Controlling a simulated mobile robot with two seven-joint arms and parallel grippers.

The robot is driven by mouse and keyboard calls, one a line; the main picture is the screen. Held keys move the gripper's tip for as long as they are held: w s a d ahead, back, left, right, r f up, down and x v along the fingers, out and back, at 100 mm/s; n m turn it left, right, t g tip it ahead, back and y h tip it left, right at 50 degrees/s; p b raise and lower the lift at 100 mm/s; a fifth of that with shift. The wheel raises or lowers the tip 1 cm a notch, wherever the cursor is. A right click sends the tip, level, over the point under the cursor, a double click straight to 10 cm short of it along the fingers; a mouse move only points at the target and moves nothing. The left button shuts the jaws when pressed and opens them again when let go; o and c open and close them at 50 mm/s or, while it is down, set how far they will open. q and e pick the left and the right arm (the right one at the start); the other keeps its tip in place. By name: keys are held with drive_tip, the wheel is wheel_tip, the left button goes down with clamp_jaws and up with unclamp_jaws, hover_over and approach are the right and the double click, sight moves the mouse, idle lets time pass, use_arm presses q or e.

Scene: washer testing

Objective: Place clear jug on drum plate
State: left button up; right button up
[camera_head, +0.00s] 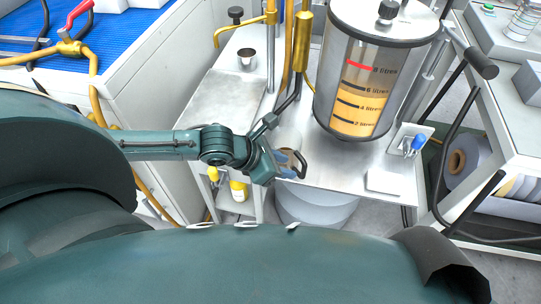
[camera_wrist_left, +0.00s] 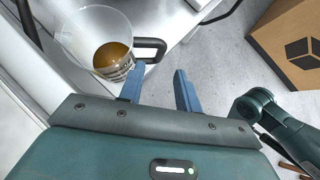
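The clear jug (camera_wrist_left: 84,38) shows at the top left of the left wrist view, with amber liquid in its bottom and a dark handle towards my fingers. In the head view the jug (camera_head: 292,160) is small and partly hidden by my left gripper (camera_head: 279,160). In the wrist view my left gripper (camera_wrist_left: 160,82) has its blue fingers apart, with the handle just beyond the left fingertip. Nothing shows held between them. A steel plate (camera_head: 335,172) lies under and in front of the measuring cylinder; I cannot tell whether it is the drum plate. My right gripper is not in view.
The measuring cylinder (camera_head: 367,75) with amber liquid stands behind the jug. Brass pipes (camera_head: 302,40) rise beside it. A grey drum (camera_head: 318,208) is below the plate. A cardboard box (camera_wrist_left: 290,45) is on the floor.

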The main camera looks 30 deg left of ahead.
use_arm(q)
drive_tip(key=v, duration=0.5)
drive_tip(key=s+d+r+n+t+h, duration=0.2)
drive_tip(key=s+d+n, duration=0.1)
drive_tip(key=d+n, duration=0.5)
drive_tip(key=s+d+r+n+t+h, duration=0.15)
drive_tip(key=d+n, duration=0.35)
drive_tip(key=n, duration=0.5)
drive_tip(key=s+a+n+t+y, duration=0.1)
drive_tip(key=a+n+y, duration=0.1)
drive_tip(key=n, duration=0.9)
drive_tip(key=s+a+n+t+y, duration=0.2)
drive_tip(key=a+n, duration=0.3)
drive_tip(key=n, duration=0.7)
drive_tip(key=shift+s+r+y+p, duration=0.2)
drive_tip(key=shift+r+y+p, duration=0.15)
drive_tip(key=shift+r+p, duration=0.1)
drive_tip(key=shift+d+t, duration=0.1)
drive_tip(key=shift+t, duration=0.15)
